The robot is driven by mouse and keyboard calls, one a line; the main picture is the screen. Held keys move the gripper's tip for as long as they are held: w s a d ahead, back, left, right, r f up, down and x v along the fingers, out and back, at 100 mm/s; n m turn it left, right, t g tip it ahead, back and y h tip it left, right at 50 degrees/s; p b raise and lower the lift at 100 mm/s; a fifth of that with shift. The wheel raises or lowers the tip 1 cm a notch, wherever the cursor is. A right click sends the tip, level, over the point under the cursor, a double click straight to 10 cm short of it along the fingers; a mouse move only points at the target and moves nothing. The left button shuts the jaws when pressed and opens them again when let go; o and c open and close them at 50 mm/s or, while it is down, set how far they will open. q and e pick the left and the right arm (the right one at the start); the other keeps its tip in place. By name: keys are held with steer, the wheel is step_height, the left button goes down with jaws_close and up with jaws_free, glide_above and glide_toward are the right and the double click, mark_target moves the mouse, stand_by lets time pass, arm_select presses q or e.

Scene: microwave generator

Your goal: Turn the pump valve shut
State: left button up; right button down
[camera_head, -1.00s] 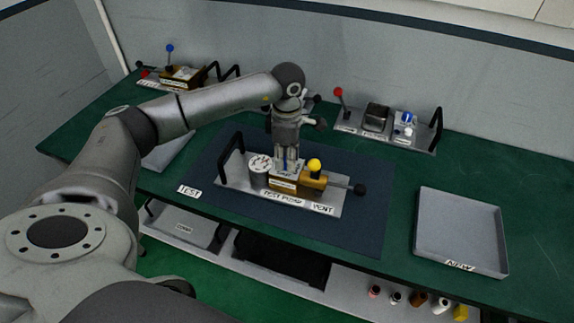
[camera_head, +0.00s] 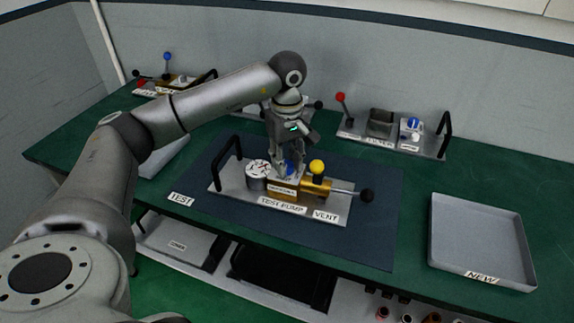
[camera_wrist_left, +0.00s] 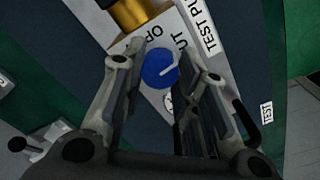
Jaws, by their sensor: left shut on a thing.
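The test pump (camera_head: 283,187) stands on the dark blue mat, with a round dial, a brass body, a yellow ball and a black-ended lever. Its blue valve knob (camera_head: 287,168) is partly hidden by my left gripper (camera_head: 289,172), which points down over it. In the left wrist view the blue knob (camera_wrist_left: 160,69) sits between the fingers of my left gripper (camera_wrist_left: 172,55), which is shut on it. A white line on the knob points right and slightly up in that view. Partly covered letters "OP" and "UT" lie beside the knob. My right gripper is not in view.
A grey tray marked NEW (camera_head: 480,245) lies at the right. A fixture with a red-ended lever and a black handle (camera_head: 395,132) stands behind. Another fixture (camera_head: 170,83) is at the back left. The pump's black side handle (camera_head: 226,160) rises left of the dial.

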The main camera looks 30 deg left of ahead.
mark_target(287, 164)
arm_select(q)
steer(key=shift+m+b, duration=0.3)
steer(key=shift+m, duration=0.3)
steer(key=shift+r+m, duration=0.1)
steer(key=shift+m, duration=0.2)
steer(key=o, duration=1.1)
steer(key=shift+c, duration=0.2)
step_height(287, 164, up, 12)
